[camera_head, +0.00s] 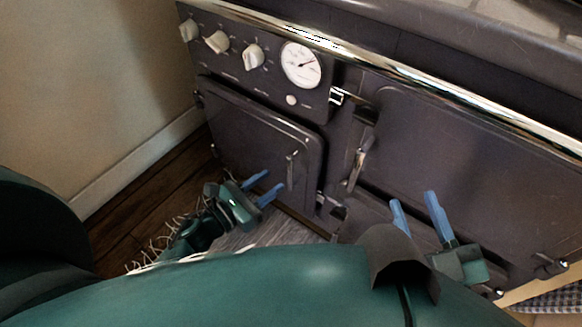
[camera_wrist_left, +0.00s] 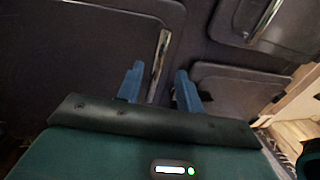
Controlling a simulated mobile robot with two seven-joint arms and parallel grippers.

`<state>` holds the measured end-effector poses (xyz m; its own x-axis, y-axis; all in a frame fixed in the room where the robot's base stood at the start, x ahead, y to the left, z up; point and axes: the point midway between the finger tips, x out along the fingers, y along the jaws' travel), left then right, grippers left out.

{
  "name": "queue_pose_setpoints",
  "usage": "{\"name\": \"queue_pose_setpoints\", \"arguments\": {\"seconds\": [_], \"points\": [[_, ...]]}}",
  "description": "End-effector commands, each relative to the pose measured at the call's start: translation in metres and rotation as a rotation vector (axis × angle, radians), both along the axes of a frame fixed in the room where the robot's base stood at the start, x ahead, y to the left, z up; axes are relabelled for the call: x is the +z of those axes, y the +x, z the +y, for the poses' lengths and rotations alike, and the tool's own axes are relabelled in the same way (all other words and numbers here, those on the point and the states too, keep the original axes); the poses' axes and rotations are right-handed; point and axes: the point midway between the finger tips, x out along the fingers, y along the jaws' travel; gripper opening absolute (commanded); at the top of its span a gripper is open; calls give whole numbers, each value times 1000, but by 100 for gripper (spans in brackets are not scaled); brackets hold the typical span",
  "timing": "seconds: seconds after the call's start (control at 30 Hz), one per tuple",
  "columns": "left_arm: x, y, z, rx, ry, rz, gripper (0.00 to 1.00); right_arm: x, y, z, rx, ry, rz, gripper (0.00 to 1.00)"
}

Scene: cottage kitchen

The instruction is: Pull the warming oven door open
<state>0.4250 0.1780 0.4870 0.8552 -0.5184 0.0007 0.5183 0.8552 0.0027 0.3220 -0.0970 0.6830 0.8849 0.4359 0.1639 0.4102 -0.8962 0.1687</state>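A dark range stove has a left door (camera_head: 255,135) under the knobs and dial, with a metal handle (camera_head: 292,170) near its right edge. The door looks shut. No label shows which door is the warming oven's. My left gripper (camera_head: 263,188) is open and empty just in front of this door, left of the handle in the head view. In the left wrist view, the handle (camera_wrist_left: 161,55) stands upright beyond and between the parted blue fingers (camera_wrist_left: 158,87); I see no contact. My right gripper (camera_head: 415,212) is open and empty before the stove's lower right part.
A larger right door (camera_head: 470,165) has its own handle (camera_head: 357,165) at its left. A lower door (camera_wrist_left: 240,88) shows in the left wrist view. A bright rail (camera_head: 400,70) runs along the stove's top edge. A wall (camera_head: 95,90) stands close on the left.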

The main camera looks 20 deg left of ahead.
Motion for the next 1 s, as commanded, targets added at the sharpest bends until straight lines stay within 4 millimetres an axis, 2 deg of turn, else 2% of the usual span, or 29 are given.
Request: {"name": "queue_pose_setpoints", "arguments": {"seconds": [0.03, 0.2, 0.4, 0.8, 1.0], "points": [[0, 11, -6, 0, -1, -3, 37, -1, 0, 0, 2, 5, -1, 36], [-1, 39, -23, 1, -1, -2, 37, -2, 1, 1, 6, 16, 0, 36], [-1, 59, -35, 1, -2, 1, 37, -3, 1, 1, 7, 24, 3, 36], [0, 64, -39, 2, -2, 2, 36, -2, 1, 2, 10, 30, 3, 36], [0, 64, -39, 2, -2, 2, 19, -1, 1, 2, 11, 30, 1, 36]]}}
